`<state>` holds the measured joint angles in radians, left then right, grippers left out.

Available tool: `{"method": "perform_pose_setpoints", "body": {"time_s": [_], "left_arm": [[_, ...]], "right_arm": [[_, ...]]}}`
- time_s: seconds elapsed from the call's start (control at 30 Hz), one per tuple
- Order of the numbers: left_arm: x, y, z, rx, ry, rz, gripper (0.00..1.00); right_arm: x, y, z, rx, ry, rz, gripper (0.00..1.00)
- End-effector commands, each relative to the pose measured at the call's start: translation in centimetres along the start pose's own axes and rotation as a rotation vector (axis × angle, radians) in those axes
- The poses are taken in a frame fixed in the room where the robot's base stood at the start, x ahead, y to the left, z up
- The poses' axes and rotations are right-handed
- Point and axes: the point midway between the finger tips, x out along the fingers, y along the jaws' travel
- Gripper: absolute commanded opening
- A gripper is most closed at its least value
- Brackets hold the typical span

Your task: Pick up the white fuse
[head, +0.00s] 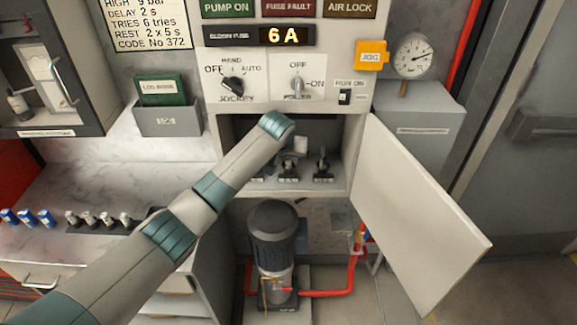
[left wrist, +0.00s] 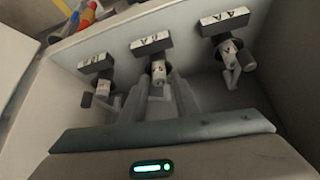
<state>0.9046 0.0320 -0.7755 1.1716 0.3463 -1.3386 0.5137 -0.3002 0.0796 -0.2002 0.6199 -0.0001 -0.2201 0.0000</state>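Three dark fuse holders with pale labels stand in a row inside the open cabinet compartment (head: 335,135). In the head view my own wrist hides most of the gripper and part of the holders. My right gripper is in neither view.
The compartment's white door (head: 415,215) hangs open to the right. The switch panel (head: 265,80) is just above the opening. A pump (head: 273,235) stands below. On the left counter are blue fuses (head: 27,217) and a rack of pale fuses (head: 100,219).

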Motion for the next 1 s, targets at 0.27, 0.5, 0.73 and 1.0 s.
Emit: {"method": "perform_pose_setpoints", "body": {"time_s": [0.27, 0.5, 0.73, 1.0], "left_arm": [[0.0, 0.0, 0.0, 0.000, 0.000, 0.000, 0.00], [-0.2, 0.0, -0.1, 0.000, 0.001, 0.000, 0.00], [-1.5, 0.0, -1.1, 0.000, 0.003, 0.001, 0.00], [-2.3, 0.1, -0.6, 0.002, 0.092, 0.002, 0.00]], "right_arm": [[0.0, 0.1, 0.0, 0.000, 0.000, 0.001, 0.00], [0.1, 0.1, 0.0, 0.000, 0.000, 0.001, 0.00], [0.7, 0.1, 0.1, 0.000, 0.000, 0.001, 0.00], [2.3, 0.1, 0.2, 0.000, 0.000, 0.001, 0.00]]}}
